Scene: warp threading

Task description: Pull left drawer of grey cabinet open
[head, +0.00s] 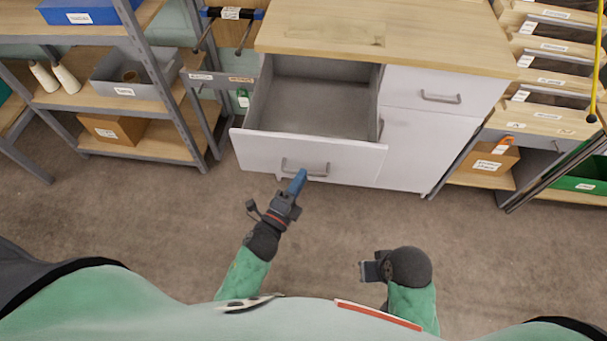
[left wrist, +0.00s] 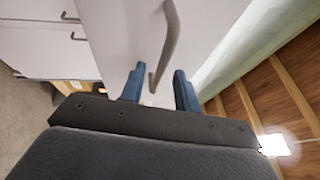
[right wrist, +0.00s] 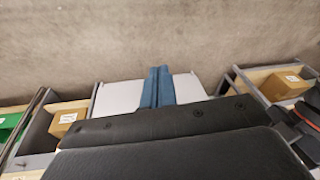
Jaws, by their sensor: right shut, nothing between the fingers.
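The grey cabinet (head: 425,140) has a wooden top, and its left drawer (head: 255,150) stands far out, with an empty grey inside. The drawer's bar handle (head: 290,162) is on its white front; it also shows in the left wrist view (left wrist: 170,40).
The cabinet's right drawer (head: 425,88) is closed. A shelf rack (head: 150,85) with bins, cones and a brown box (head: 112,129) stands at left. Another rack (head: 545,115) with boxes stands at right. The floor (head: 160,225) in front is clear.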

